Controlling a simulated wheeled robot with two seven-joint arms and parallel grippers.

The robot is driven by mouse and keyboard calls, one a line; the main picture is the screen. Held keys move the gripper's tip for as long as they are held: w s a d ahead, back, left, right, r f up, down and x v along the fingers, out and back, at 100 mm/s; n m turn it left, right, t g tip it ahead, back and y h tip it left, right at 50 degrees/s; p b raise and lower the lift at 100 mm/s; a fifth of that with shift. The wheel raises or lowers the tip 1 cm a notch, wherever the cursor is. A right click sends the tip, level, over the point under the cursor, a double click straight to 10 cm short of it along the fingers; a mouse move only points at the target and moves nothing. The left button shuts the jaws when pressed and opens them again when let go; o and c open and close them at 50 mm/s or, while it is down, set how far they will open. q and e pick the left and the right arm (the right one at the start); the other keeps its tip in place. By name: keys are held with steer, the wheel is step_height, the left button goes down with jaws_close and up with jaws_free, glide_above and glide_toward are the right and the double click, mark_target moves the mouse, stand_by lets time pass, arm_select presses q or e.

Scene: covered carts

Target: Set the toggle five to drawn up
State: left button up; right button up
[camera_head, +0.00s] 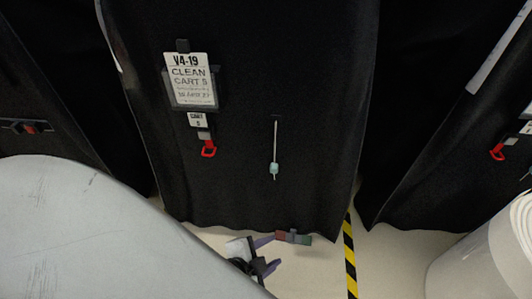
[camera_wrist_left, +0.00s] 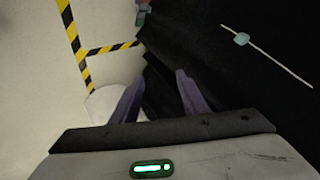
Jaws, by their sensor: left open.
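The toggle (camera_head: 274,168) is a small pale teal piece on a thin light cord on the front of the black covered cart labelled CLEAN CART 5. The cord (camera_head: 275,140) hangs from a small dark slot; the toggle sits near its lower end, with a short tail below. In the left wrist view the toggle (camera_wrist_left: 242,39) shows at upper right, outside the fingers. My left gripper (camera_head: 268,255) has purple fingers apart, with nothing between them, below the toggle near the cover's lower edge. It also shows in the left wrist view (camera_wrist_left: 157,85). My right gripper is not in view.
A sign (camera_head: 190,80) and a red pull loop (camera_head: 208,150) are left of the cord. A small red and green piece (camera_head: 293,237) is at the cover's hem, close to my left gripper. Yellow-black tape (camera_head: 349,255) marks the floor. Other black covered carts stand both sides.

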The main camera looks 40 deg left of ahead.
arm_select(q)
steer(key=w+a+f+m+t+y+b, duration=0.1)
steer(key=w+a+f+m+y+b, duration=0.15)
steer(key=w+f+m+b, duration=0.3)
steer(key=m+t+y+b, duration=0.5)
steer(key=m+y+b, duration=0.3)
steer(key=m+b, duration=0.75)
glide_toward(274, 170)
steer(key=shift+h, duration=0.45)
steer(key=b+x, duration=0.2)
steer(key=x, duration=0.5)
steer(key=shift+a, duration=0.3)
steer(key=shift+w+a+r+b, duration=0.1)
steer(key=shift+w+a+b, duration=0.2)
steer(key=shift+w, duration=0.15)
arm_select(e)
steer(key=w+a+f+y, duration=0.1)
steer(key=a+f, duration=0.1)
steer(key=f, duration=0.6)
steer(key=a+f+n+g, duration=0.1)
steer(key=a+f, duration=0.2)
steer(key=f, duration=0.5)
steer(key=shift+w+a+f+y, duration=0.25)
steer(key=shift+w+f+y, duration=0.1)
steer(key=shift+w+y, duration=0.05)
arm_select(q)
jaws_close()
